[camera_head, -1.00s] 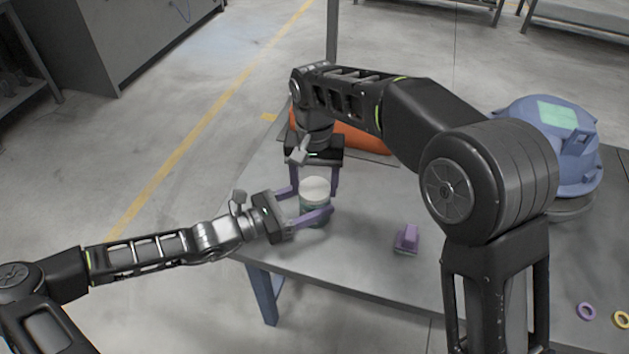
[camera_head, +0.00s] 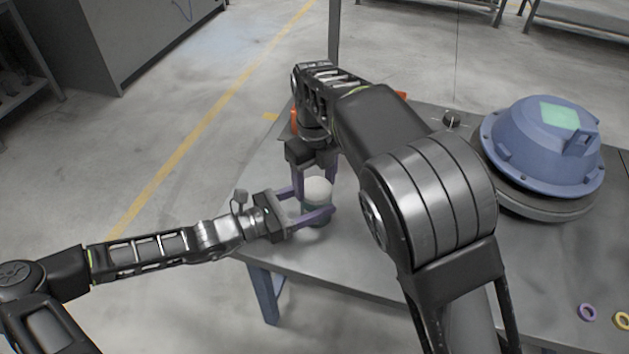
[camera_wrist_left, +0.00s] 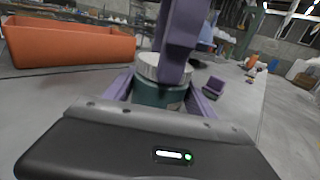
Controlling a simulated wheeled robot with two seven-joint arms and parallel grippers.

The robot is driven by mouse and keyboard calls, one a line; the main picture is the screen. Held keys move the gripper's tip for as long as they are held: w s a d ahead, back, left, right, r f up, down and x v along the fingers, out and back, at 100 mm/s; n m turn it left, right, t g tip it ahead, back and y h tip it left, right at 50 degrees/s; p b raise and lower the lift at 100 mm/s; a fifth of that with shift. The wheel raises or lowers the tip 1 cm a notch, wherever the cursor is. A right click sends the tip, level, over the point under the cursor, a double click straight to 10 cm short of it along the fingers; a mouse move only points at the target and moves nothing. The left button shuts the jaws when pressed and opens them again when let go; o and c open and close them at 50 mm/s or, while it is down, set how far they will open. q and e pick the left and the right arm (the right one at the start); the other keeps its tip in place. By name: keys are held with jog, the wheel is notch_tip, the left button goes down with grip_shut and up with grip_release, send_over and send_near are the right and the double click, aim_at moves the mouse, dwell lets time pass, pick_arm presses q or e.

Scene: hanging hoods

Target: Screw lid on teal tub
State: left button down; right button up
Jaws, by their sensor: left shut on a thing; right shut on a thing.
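The teal tub (camera_wrist_left: 158,95) stands upright on the table near its left edge, with a white lid (camera_head: 318,188) on its top. The tub's body is mostly hidden by fingers in the head view. My left gripper (camera_head: 318,210) is shut on the tub from the left, low on its side. My right gripper (camera_head: 318,178) points down from above, its purple fingers shut on the lid. In the left wrist view one right finger (camera_wrist_left: 180,40) crosses in front of the lid's right part. I cannot tell whether the lid sits fully down.
An orange bin (camera_wrist_left: 70,42) is behind the tub. A purple block (camera_wrist_left: 213,86) shows on the table in the left wrist view. A blue hood (camera_head: 545,150) on a round grey base is at the right. Purple (camera_head: 586,312) and yellow (camera_head: 621,320) rings lie at the lower right.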

jog(key=m, duration=0.2)
jog(key=shift+d+f+m, duration=0.1)
jog(key=shift+f+m, duration=0.1)
jog(key=shift+m, duration=0.2)
jog(key=shift+r+m, duration=0.2)
jog(key=shift+m, duration=0.7)
jog(key=o, duration=1.3)
jog(key=shift+r, duration=2.3)
